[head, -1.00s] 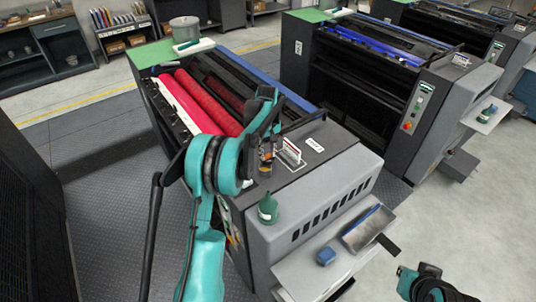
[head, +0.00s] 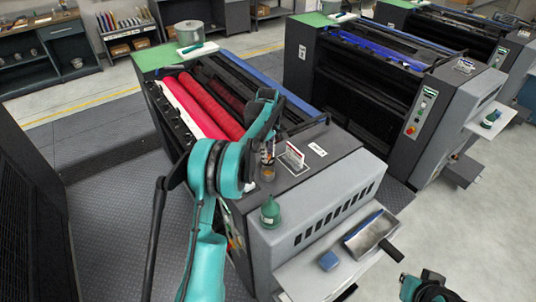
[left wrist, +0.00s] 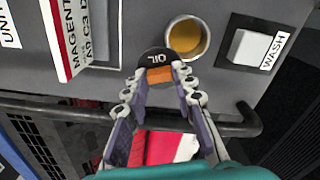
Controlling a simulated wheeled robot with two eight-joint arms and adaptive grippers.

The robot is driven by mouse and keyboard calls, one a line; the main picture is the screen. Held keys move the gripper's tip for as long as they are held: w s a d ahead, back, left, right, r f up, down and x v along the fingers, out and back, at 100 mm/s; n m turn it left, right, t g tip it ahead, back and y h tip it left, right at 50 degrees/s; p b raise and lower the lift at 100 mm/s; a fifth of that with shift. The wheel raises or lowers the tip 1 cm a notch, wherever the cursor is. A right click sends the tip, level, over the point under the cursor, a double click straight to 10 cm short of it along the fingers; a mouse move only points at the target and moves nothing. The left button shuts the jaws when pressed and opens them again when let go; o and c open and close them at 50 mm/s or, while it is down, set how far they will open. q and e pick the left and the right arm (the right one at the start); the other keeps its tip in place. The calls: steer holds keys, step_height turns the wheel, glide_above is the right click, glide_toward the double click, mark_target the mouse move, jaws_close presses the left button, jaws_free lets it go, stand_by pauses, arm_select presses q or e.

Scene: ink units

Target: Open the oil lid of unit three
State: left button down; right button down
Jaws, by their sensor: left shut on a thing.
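The oil lid (left wrist: 153,57) is a dark round cap marked OIL with an orange-brown tab. My left gripper (left wrist: 160,74) is shut on this tab. The lid stands off the round oil opening (left wrist: 187,37), which shows amber inside; whether they still touch at one edge I cannot tell. In the head view my left gripper (head: 267,152) is over the near end of the press with the magenta rollers (head: 205,102); the lid is too small to make out there. My right gripper (head: 430,288) is low at the bottom right, away from the press, its fingers unclear.
In the left wrist view a WASH button (left wrist: 248,47) is right of the opening and a MAGENTA sign (left wrist: 70,35) is left. A dark rail (left wrist: 225,128) runs below. A green bottle (head: 270,212) and a tray (head: 370,232) are at the press's near end.

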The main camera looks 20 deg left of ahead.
arm_select(q)
steer(key=c, duration=1.2)
jaws_free()
step_height(320, 180, up, 12)
steer(key=shift+r, duration=0.1)
